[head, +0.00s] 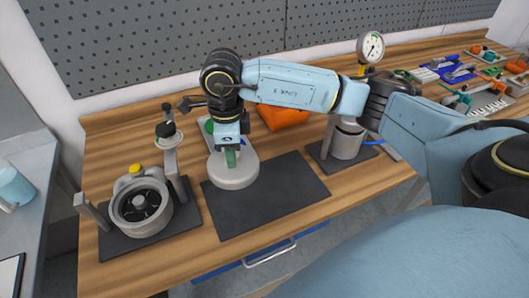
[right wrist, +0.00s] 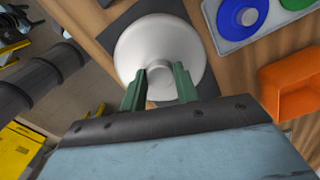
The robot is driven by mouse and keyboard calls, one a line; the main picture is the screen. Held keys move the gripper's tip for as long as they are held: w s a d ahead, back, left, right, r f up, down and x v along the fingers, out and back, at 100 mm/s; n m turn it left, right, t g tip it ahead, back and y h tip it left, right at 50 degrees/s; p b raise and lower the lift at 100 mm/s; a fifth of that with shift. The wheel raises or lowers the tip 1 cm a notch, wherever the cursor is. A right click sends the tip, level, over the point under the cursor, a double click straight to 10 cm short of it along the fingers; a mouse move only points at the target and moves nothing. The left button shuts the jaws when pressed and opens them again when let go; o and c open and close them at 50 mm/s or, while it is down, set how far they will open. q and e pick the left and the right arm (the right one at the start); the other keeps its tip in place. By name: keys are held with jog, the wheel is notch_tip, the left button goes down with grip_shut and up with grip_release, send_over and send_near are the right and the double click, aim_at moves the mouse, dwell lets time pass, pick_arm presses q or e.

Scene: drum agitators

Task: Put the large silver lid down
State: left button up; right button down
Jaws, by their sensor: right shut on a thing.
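The large silver lid (head: 234,178) is a pale round disc with a central knob. My right gripper (head: 231,158) is shut on the knob from above. In the right wrist view the lid (right wrist: 190,55) lies level between and beyond the green fingertips (right wrist: 160,84). In the head view it overlaps the back left part of a dark mat (head: 275,195). I cannot tell whether it touches the mat or hangs just above it. My left gripper is not in view.
An open grey drum (head: 140,208) with a dark bladed inside stands on a mat at left. A grey cylinder device (head: 347,140) stands at right below a gauge (head: 370,48). An orange bin (head: 283,117) sits behind. The front right of the middle mat is clear.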

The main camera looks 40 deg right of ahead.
aim_at(242, 169)
jog(key=m, duration=0.4)
jog(key=shift+w+d+r+m+p, duration=0.1)
jog(key=shift+d+r+m+p, duration=0.1)
jog(key=shift+d+m+p, duration=0.2)
jog(key=m, duration=0.4)
jog(key=shift+d+r+p, duration=0.1)
jog(key=shift+d+p, duration=0.2)
jog(key=shift+d, duration=0.05)
jog(key=m, duration=0.4)
jog(key=shift+d, duration=0.35)
jog(key=m, duration=0.1)
jog(key=m+p, duration=0.1)
jog(key=shift+d+m, duration=0.25)
jog(key=shift+m, duration=0.15)
notch_tip(242, 169, down, 9)
jog(key=shift+f+p, duration=0.2)
jog(key=shift+p, duration=0.1)
jog(key=shift+w+f, duration=0.1)
jog(key=shift+f, duration=0.25)
